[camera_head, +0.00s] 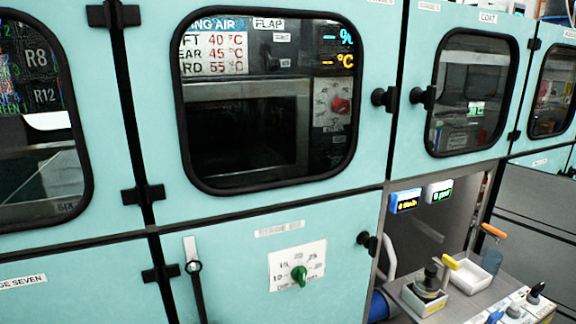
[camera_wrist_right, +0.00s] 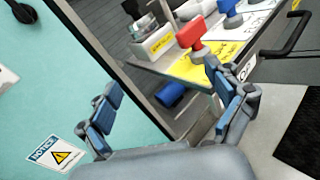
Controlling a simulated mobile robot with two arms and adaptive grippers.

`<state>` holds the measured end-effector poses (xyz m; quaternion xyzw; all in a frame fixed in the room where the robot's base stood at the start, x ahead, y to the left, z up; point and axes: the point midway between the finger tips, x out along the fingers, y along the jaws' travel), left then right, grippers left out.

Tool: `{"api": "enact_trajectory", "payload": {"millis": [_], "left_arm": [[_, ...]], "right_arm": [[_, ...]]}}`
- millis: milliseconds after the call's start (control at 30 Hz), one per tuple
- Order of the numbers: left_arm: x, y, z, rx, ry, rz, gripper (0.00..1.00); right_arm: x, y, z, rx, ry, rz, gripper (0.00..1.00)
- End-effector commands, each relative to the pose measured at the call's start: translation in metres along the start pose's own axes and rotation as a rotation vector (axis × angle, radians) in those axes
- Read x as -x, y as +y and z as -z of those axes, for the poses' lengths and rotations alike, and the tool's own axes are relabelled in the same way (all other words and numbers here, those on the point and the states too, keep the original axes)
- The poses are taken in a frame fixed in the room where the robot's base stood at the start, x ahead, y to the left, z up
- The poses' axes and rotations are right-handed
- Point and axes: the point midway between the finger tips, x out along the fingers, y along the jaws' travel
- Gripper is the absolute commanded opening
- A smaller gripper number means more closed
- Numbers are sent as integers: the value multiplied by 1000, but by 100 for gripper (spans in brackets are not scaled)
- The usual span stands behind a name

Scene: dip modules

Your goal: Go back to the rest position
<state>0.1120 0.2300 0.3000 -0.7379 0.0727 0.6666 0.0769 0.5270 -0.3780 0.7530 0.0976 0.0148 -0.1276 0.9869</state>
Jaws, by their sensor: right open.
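My right gripper (camera_wrist_right: 170,105) shows in the right wrist view. Its two blue-padded fingers are spread wide apart with nothing between them. Behind them are a teal panel on the left and a shelf with small items at the top. Neither gripper shows in the head view, and my left gripper is in no view.
Teal cabinets with dark windows (camera_head: 270,100) and black knobs (camera_head: 384,97) fill the head view. A low shelf (camera_head: 455,300) at the lower right holds a tray, a white dish (camera_head: 476,272) and handled tools. A "NOTICE" label (camera_wrist_right: 57,154) is on the teal panel beside my right gripper.

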Motion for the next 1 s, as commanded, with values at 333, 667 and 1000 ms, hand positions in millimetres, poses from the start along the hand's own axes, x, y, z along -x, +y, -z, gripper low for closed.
{"api": "enact_trajectory", "payload": {"millis": [333, 667, 1000], "left_arm": [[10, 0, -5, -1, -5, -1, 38], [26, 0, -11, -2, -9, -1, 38], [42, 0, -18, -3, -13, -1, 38]], "right_arm": [[29, -50, 115, -387, 264, 202, 92], [169, -93, 301, -1133, 548, 756, 92], [374, -69, 415, -1805, 430, 1526, 92]]}}
